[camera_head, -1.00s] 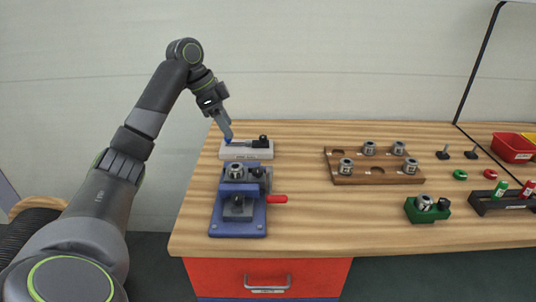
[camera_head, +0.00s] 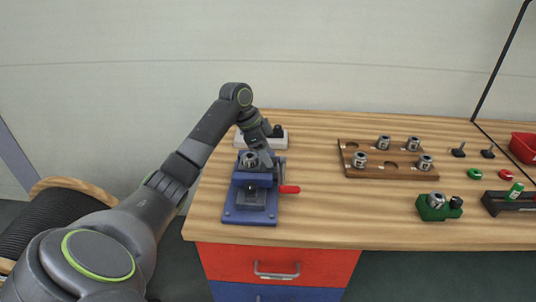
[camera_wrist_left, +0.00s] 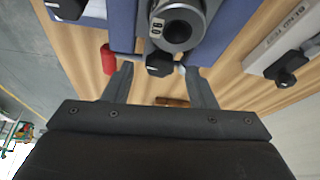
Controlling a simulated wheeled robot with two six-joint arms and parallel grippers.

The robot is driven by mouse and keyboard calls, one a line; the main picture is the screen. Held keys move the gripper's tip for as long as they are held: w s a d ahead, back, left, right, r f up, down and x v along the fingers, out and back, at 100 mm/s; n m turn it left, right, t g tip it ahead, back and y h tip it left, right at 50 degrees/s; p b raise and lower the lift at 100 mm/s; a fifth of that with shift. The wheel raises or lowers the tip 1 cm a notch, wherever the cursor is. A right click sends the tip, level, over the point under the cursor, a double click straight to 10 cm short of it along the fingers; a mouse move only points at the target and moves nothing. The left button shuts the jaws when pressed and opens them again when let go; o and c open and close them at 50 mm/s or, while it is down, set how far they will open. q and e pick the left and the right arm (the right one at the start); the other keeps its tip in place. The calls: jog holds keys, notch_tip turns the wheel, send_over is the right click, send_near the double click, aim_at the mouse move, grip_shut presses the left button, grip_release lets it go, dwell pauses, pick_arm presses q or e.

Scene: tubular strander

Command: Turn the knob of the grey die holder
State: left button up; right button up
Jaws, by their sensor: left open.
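The blue fixture (camera_head: 235,214) stands at the bench's left end with a red handle (camera_head: 290,189). The grey die holder seems to be the block around this die, mostly hidden. A black knob (camera_wrist_left: 160,65) lies beside the die, between my left fingertips in the wrist view; I cannot tell if they touch it. My left gripper (camera_head: 270,163) is open over the fixture and hides the knob in the head view. My right gripper is out of view.
A pale block (camera_head: 278,141) with a black knob stands behind the fixture. A wooden rack (camera_head: 385,174) holds several dies. A green die holder (camera_head: 436,212) and a dark tray (camera_head: 508,204) are at right. The bench between fixture and rack is clear.

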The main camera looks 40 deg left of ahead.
pick_arm(q)
jog(key=shift+w+d+f, duration=0.15)
jog(key=shift+d+f, duration=0.05)
jog(key=shift+f, duration=0.5)
jog(key=c, duration=1)
jog(key=shift+r+n+p, duration=0.2)
jog(key=shift+n+p, duration=0.2)
jog(key=shift+p, duration=0.55)
jog(key=shift+d+f+n+t+y+p, duration=0.1)
jog(key=shift+f+n+t+y+p, duration=0.15)
jog(key=shift+n+p, duration=0.2)
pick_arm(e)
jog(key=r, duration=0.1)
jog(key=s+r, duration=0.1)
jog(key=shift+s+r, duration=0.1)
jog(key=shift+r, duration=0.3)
pick_arm(q)
jog(key=o, duration=1)
